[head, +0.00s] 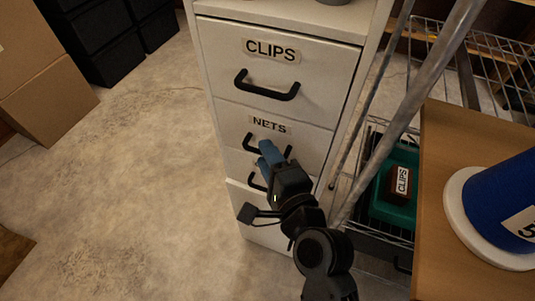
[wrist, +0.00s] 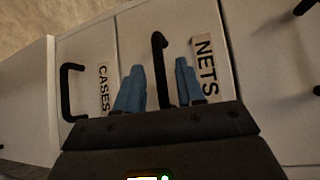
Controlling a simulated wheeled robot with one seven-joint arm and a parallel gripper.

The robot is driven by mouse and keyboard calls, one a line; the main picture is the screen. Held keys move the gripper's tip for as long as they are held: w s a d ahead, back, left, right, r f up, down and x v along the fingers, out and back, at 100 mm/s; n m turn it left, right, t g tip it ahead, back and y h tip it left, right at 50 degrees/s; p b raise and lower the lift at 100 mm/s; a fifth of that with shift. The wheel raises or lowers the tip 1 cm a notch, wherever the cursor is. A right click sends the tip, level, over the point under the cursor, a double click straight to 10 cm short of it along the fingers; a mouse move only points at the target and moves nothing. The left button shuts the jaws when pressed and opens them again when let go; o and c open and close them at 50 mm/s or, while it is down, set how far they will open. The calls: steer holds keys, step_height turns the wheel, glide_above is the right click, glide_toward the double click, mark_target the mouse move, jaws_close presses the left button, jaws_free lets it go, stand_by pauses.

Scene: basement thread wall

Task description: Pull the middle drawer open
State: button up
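A pale filing cabinet (head: 358,20) has stacked drawers with black bar handles. The drawer labelled NETS (head: 228,115) sits between the CLIPS drawer (head: 222,60) above and the CASES drawer (wrist: 88,48) below. The NETS drawer looks shut. Its handle (wrist: 158,62) lies between the two blue fingertips of my gripper (wrist: 160,85) in the wrist view, with a gap on each side. My gripper is open and at the NETS handle. In the head view my gripper (head: 270,152) hides part of that handle and most of the drawer below.
A wire shelf (head: 480,42) with a green bin (head: 392,208) stands right of the cabinet. A wooden surface (head: 440,150) with a blue spool (head: 500,205) is at the right. A cardboard box (head: 45,100) and black crates (head: 105,45) stand at the left. The floor left of the cabinet is clear.

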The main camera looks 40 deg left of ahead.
steer(key=shift+w+a, duration=0.1)
steer(key=shift+a, duration=0.1)
steer(key=shift+c, duration=0.2)
jaws_close()
stand_by(0.4)
